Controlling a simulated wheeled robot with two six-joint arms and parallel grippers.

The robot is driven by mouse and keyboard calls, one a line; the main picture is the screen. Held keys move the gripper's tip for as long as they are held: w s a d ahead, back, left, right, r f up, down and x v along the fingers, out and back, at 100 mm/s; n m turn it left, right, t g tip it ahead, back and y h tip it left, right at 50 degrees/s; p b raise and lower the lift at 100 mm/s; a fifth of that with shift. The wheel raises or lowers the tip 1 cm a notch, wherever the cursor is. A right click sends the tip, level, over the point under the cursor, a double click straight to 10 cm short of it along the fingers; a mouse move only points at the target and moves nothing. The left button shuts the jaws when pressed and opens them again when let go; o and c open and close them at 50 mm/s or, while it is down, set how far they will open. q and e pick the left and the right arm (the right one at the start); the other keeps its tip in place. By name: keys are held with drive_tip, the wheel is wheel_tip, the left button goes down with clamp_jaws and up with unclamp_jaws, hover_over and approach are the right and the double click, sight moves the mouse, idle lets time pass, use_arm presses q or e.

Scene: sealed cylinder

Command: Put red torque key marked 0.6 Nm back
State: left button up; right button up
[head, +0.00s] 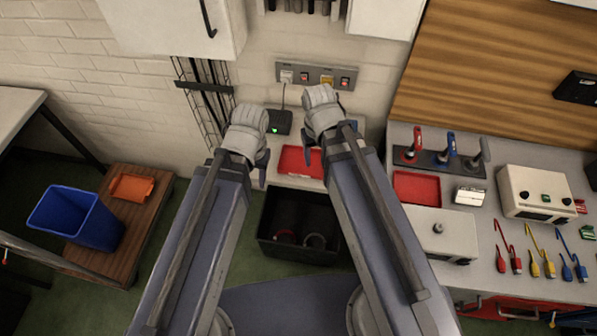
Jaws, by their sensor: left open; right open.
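A red-handled key (415,146) stands upright in a dark rack (436,163) on the right-hand bench, beside a blue one (450,145) and a grey one (481,154). Their markings are too small to read, so I cannot tell which is marked 0.6 Nm. My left gripper (264,164) is open, left of the red tray on the middle bench. My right gripper (310,148) is open above that tray. Both look empty and are well left of the rack; their fingers are partly hidden by the wrists.
A red tray (295,163) lies on the middle bench, above a black bin (276,222). On the right bench are another red tray (416,188), a grey box (446,229), a white instrument (530,184) and several coloured leads. A blue bin (66,216) stands left.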

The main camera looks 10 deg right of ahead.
drive_tip(key=s+a+n, duration=0.1)
drive_tip(key=s+a, duration=0.4)
drive_tip(key=a, duration=0.1)
drive_tip(key=shift+h, duration=0.3)
drive_tip(key=shift+a, duration=0.1)
wheel_tip(320, 180, down, 10)
drive_tip(key=b, duration=1)
drive_tip(key=shift+n, duration=0.3)
